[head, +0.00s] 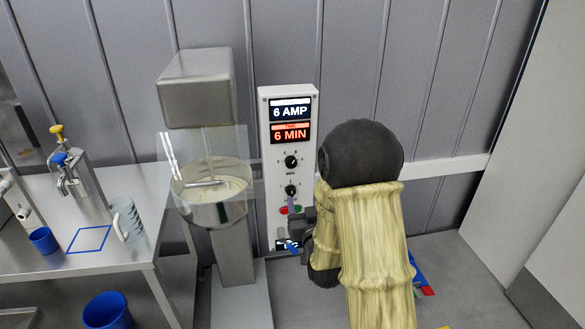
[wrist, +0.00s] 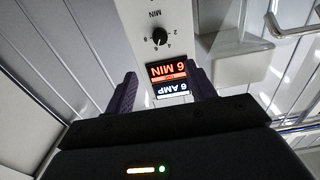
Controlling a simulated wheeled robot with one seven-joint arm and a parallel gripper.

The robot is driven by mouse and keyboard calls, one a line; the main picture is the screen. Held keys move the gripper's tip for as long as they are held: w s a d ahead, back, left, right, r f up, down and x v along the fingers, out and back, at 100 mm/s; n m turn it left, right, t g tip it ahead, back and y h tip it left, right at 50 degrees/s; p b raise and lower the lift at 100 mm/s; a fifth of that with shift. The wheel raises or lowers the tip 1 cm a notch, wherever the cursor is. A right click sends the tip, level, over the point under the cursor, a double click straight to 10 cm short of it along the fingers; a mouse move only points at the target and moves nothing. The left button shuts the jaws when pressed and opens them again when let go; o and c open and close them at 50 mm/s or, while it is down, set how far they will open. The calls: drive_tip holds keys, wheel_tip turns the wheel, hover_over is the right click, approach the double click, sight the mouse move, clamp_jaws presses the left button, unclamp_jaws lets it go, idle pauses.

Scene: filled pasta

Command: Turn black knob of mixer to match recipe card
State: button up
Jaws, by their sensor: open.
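The mixer (head: 205,90) stands at the wall with its bowl (head: 212,195) behind a clear guard. Its white control panel (head: 268,165) shows "6 AMP" (head: 291,111) over "6 MIN" (head: 290,134). Below are an upper black knob (head: 291,162) and a lower black knob (head: 291,190). My gripper (head: 292,206) is open in front of the panel's lower part, near the lower knob; contact is unclear. In the wrist view the panel is upside down; a black knob (wrist: 159,37) above "MIN" appears beyond my open, empty fingers (wrist: 163,80).
The steel table (head: 150,235) at left holds a measuring jug (head: 127,218) and a blue cup (head: 43,240). A blue bucket (head: 107,310) is below.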

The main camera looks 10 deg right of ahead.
sight(292, 165)
drive_tip(key=w+p, duration=0.6)
drive_tip(key=w, duration=1.1)
drive_tip(key=shift+w+p, duration=0.15)
drive_tip(key=shift+p, duration=0.15)
drive_tip(key=c, duration=1)
